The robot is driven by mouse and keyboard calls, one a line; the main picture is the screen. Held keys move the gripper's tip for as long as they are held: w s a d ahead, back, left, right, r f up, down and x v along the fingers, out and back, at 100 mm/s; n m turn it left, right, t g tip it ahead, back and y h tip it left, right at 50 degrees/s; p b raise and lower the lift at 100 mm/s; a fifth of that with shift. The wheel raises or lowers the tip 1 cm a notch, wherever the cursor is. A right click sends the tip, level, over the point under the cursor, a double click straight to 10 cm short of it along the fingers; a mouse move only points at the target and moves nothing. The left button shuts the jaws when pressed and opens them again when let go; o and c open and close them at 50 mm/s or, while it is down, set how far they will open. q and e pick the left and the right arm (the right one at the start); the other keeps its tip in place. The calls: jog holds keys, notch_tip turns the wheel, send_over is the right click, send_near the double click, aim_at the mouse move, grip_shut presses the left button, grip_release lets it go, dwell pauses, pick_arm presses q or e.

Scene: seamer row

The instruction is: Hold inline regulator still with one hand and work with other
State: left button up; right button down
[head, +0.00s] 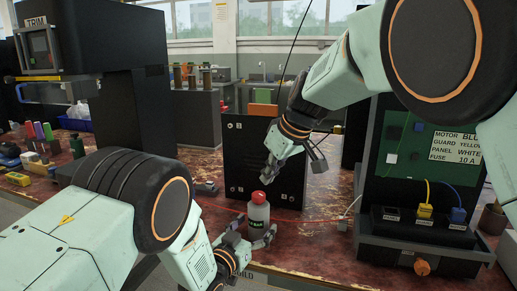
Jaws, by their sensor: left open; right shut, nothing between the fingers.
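I cannot make out for certain which thing is the inline regulator. A small grey fitting (207,188) lies on the worn red bench, left of the black panel, and may be it. My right gripper (270,168) is shut and empty, above and just behind the red cap, in front of the black panel.
A black upright panel (250,150) stands behind the bottle. At right is a dark test stand (420,240) with a green board, label and yellow and blue plugs. Coloured bottles and blocks (40,150) crowd the left. A thin red line crosses the bench (330,228).

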pick_arm(q)
jog(key=shift+s, duration=0.1)
jog(key=v, duration=1.2)
jog(key=x, duration=1.2)
dwell(0.5)
